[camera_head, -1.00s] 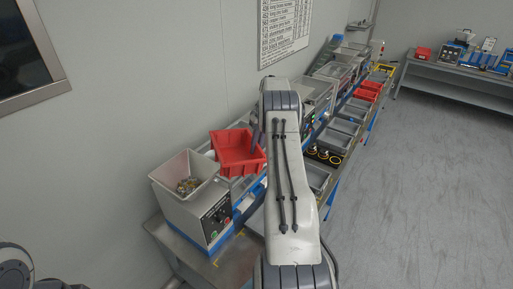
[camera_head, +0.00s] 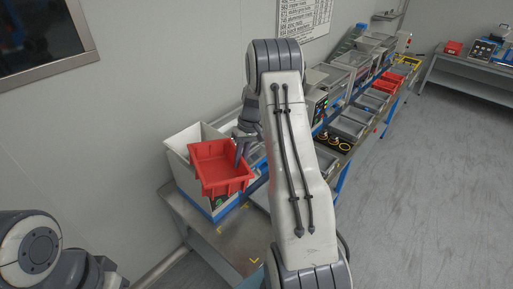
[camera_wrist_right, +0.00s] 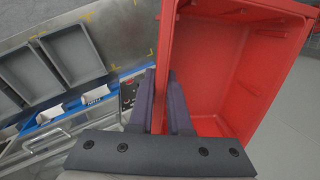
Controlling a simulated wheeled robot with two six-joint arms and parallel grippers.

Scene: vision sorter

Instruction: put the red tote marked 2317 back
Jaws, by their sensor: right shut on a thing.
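A red tote (camera_head: 222,170) hangs in front of the white hopper machine in the head view, raised above the metal bench. It looks empty, and no number can be read on it. My right gripper (camera_head: 240,147) is shut on the tote's wall at its right side. In the right wrist view, the two dark fingers (camera_wrist_right: 166,108) pinch the rim of the red tote (camera_wrist_right: 232,75), whose bare inside faces the camera. My left arm shows at the lower left of the head view, but its gripper is out of the picture.
The white hopper machine (camera_head: 178,147) stands just behind the tote. A bare stretch of metal bench (camera_head: 225,238) with yellow corner marks lies in front. Grey trays (camera_head: 347,128) and other red totes (camera_head: 388,82) line the bench further back. The wall is at left.

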